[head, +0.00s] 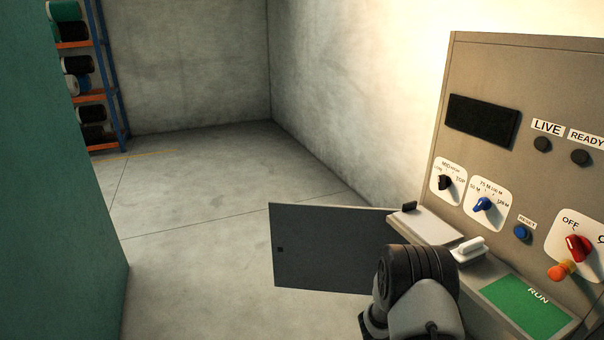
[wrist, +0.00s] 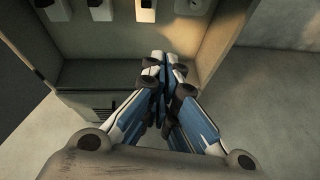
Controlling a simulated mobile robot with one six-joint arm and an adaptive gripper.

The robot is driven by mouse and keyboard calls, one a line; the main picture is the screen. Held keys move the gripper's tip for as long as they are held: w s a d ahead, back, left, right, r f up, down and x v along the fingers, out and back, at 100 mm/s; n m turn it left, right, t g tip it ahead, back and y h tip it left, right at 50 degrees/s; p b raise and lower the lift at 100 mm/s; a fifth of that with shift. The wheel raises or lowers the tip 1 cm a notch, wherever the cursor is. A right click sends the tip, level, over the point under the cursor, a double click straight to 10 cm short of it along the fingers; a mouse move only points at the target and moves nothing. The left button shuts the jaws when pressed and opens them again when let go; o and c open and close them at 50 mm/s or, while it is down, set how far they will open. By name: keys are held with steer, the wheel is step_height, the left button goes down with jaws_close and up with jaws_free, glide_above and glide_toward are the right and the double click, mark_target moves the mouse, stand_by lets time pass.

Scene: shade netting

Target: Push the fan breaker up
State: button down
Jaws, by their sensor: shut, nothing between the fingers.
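My gripper (wrist: 163,66) shows in the wrist view with its blue and white fingers brought together, shut and empty. It points into an open beige cabinet (wrist: 213,48). Several pale breaker-like units line the top edge of the wrist view: a left one (wrist: 100,9), a middle one (wrist: 146,10) and a right one (wrist: 188,7). They are cut off by the frame and no label is readable, so I cannot tell which is the fan breaker. The fingertips appear below the middle and right units, seemingly apart from them. The head view does not show the gripper or the breakers.
In the head view, an open dark cabinet door (head: 325,248) juts out left of the control console (head: 470,75). The console carries knobs, a blue reset button (head: 521,232) and a green RUN plate (head: 525,307). A teal wall (head: 55,200) stands left; the floor between is clear.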

steer(key=s+a+r+m+g+y, duration=0.1)
steer(key=s+a+r+m, duration=0.1)
steer(key=s+r+m, duration=0.45)
steer(key=s+a+r+m+g+y, duration=0.1)
steer(key=s+a+r, duration=0.15)
steer(key=r, duration=0.75)
steer(key=s+a+r+m+g+y, duration=0.1)
steer(key=s+a+r+m+y, duration=0.1)
steer(key=s+r+m, duration=0.45)
steer(key=s+a+r+m+t+y, duration=0.2)
steer(key=s+a+r+m+y, duration=0.1)
steer(key=s+a, duration=0.5)
steer(key=s+a+r+m+t+y, duration=0.2)
steer(key=s+a+r+y, duration=0.3)
steer(key=s+a, duration=0.3)
steer(key=a, duration=0.2)
steer(key=shift+s+a+r+m, duration=0.3)
steer(key=shift+a+r+m, duration=0.05)
steer(key=shift+a+m, duration=0.05)
